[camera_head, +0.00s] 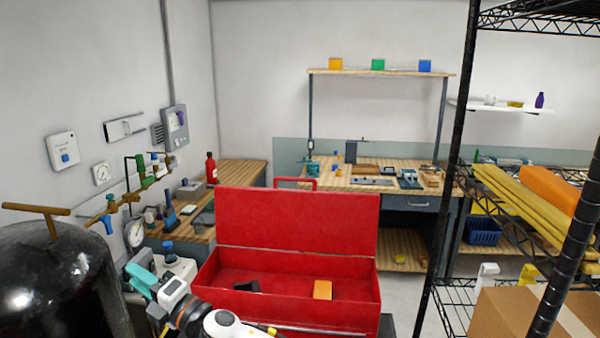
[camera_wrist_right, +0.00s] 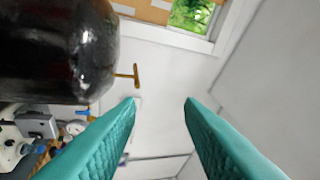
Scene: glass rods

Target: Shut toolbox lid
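The red toolbox (camera_head: 301,314) stands in the lower middle of the head view. Its lid (camera_head: 298,223) is raised, standing up at the back with a red handle (camera_head: 297,183) on its top edge. Inside lie an orange block (camera_head: 322,289) and a dark item (camera_head: 247,286). My right gripper (camera_head: 140,279) is left of the toolbox, apart from the lid. Its teal fingers are spread with nothing between them in the right wrist view (camera_wrist_right: 160,102). The toolbox does not show in that view. My left gripper is not in view.
A large dark tank (camera_head: 62,280) with a brown T-handle (camera_head: 38,209) stands close left of my right gripper, also in the wrist view (camera_wrist_right: 60,50). A black wire shelf (camera_head: 455,150) with a cardboard box (camera_head: 520,312) stands at right. A workbench (camera_head: 350,180) is behind the toolbox.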

